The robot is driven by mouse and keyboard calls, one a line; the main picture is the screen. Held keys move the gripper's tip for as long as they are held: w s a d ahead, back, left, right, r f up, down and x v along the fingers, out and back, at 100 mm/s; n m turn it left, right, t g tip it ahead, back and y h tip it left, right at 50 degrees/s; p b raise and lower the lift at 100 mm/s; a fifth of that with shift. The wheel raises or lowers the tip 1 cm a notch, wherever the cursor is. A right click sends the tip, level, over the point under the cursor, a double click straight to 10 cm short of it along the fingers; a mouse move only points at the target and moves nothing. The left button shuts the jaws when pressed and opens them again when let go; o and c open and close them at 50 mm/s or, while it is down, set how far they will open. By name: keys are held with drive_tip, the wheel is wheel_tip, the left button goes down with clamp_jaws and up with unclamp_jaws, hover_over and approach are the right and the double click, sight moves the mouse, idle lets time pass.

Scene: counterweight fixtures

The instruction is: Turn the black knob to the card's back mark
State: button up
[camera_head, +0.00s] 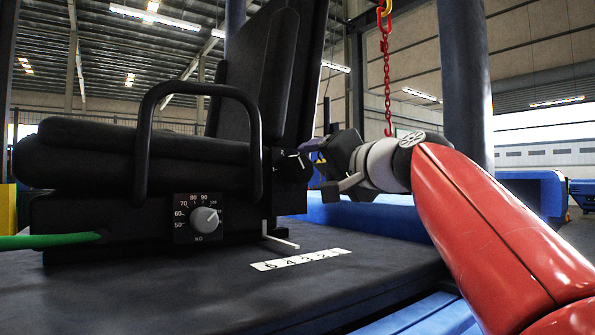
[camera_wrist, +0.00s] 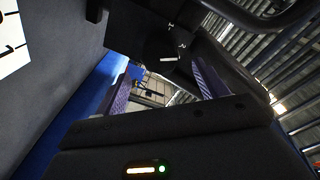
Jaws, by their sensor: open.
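The black knob (camera_head: 290,166) sits on the right side of the black padded fixture, partly hidden by its dark mount. The card's back mark is not clearly visible.
A grey knob (camera_head: 205,219) on a KG dial faces the front. A white numbered strip (camera_head: 300,260) lies on the dark table (camera_head: 180,295). A black hoop handle (camera_head: 145,130) rises from the fixture.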

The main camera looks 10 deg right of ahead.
sight(304, 170)
drive_tip(key=p+x, duration=0.1)
drive_tip(key=x, duration=0.6)
drive_tip(key=shift+s, duration=0.1)
drive_tip(key=shift+c, duration=0.4)
drive_tip(key=c, duration=0.9)
drive_tip(key=shift+m+p, duration=0.3)
drive_tip(key=shift+p, duration=0.1)
drive_tip(key=shift+r+m+p, duration=0.1)
drive_tip(key=shift+m+p, duration=0.6)
drive_tip(key=shift+m, duration=0.2)
drive_tip(key=m+p, duration=0.1)
drive_tip(key=m, duration=0.1)
drive_tip(key=shift+m, duration=0.4)
drive_tip(key=m, duration=0.6)
drive_tip(key=shift+f+g, duration=0.25)
drive_tip(key=shift+g, duration=0.15)
